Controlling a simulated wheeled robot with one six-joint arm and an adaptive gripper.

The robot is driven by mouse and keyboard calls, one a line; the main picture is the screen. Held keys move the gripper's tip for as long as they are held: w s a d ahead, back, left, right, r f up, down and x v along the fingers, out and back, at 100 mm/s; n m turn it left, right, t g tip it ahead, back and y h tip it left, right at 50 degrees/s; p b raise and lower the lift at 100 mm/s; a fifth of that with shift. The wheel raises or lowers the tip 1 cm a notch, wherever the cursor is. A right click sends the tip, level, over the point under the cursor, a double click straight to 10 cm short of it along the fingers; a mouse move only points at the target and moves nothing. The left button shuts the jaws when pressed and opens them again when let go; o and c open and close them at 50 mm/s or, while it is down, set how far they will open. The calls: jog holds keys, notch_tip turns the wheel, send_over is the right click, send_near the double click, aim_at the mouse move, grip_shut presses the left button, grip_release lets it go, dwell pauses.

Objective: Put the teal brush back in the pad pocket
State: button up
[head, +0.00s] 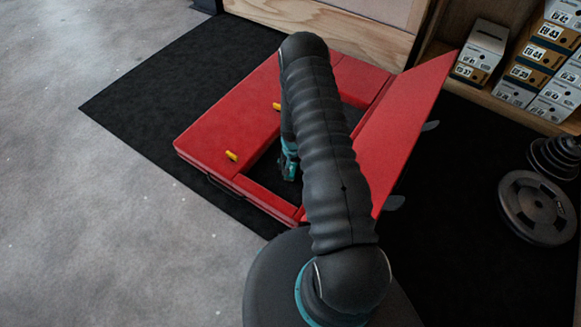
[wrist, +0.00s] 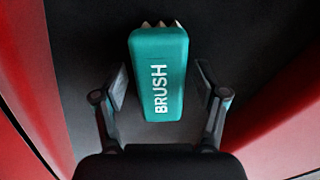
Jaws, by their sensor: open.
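The teal brush (wrist: 158,80) shows in the wrist view, a block with white BRUSH lettering and pale bristle tips at its far end. It is over a dark surface between red sides. My gripper (wrist: 161,84) is open, with one finger on each side of the brush and gaps visible at both. The red pad (head: 220,140) lies in the head view with a dark rectangular opening, the pocket (head: 262,172), and a raised red flap (head: 405,125) on its right. My arm covers much of the opening. Whether the brush touches the pocket floor, I cannot tell.
Two yellow pieces (head: 231,156) lie on the pad's left part. A black mat (head: 150,95) is under the pad. Weight plates (head: 537,207) stand at the right, and shelved boxes (head: 482,50) at the back right. The grey floor (head: 90,220) at left is clear.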

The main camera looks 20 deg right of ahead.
notch_tip(320, 180, up, 12)
jog(key=r, duration=0.1)
notch_tip(320, 180, up, 14)
jog(key=n+t, duration=0.1)
send_over(291, 166)
jog(key=a, duration=0.2)
jog(key=s+a+r+n+t, duration=0.1)
jog(key=s+a+r, duration=0.15)
jog(key=r, duration=0.55)
jog(key=s+a+r+n+t, duration=0.1)
jog(key=s+r, duration=0.2)
jog(key=r, duration=0.6)
jog(key=s+a+r+n+t, duration=0.1)
jog(key=s+a+r+n, duration=0.1)
jog(key=s+r, duration=0.5)
jog(key=s+a+r+n+t, duration=0.1)
jog(key=s+a+r, duration=0.3)
jog(key=s, duration=1.1)
notch_tip(291, 166, up, 4)
jog(key=shift+a+f+n+t+p, duration=0.1)
jog(key=shift+a+n+t+p, duration=0.05)
jog(key=shift+n+t+p, duration=0.2)
